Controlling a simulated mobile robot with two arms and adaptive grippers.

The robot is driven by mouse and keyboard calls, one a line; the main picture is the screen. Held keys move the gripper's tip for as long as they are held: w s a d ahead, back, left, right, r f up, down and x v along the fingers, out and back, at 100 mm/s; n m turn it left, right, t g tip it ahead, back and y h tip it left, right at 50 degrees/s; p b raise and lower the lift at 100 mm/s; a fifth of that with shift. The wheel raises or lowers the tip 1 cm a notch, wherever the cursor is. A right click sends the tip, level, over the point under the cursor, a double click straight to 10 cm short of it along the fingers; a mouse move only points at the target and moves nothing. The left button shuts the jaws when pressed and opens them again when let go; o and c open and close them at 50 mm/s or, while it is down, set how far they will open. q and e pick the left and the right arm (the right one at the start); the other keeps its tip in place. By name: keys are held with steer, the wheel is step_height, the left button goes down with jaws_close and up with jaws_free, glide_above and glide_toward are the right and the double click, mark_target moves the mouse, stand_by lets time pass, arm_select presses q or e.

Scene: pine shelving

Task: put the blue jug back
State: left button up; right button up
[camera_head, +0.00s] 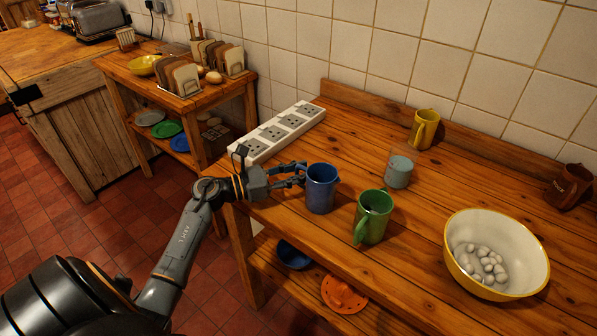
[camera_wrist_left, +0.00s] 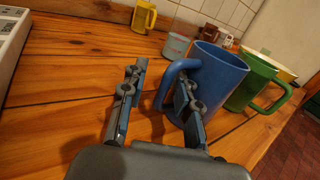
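The blue jug (camera_head: 321,190) stands upright on the wooden worktop near its front left edge. My left gripper (camera_head: 301,174) reaches it from the left. In the left wrist view the gripper (camera_wrist_left: 157,90) is open, and the handle of the blue jug (camera_wrist_left: 222,72) lies between its fingers. The right finger overlaps the handle opening and the jug's body; I cannot tell if it touches. The left finger is clear of the handle. My right gripper is not in view.
A green mug (camera_head: 372,217) stands close right of the jug. A pale blue cup (camera_head: 399,171), a yellow mug (camera_head: 424,129), a brown mug (camera_head: 569,187) and a bowl (camera_head: 455,228) are further right. A white power strip (camera_head: 283,131) lies behind. Orange (camera_head: 343,294) and blue dishes (camera_head: 293,255) sit below.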

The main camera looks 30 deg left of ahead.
arm_select(q)
steer(key=shift+s+a, duration=0.2)
steer(key=shift+s, duration=0.05)
steer(key=b+v, duration=0.3)
steer(key=v, duration=0.7)
steer(key=shift+s+a+b, duration=0.15)
steer(key=shift+s+b, duration=0.1)
steer(key=shift+b, duration=0.15)
steer(key=shift+s+a, duration=0.25)
steer(key=shift+s, duration=0.1)
steer(key=shift+a, duration=0.1)
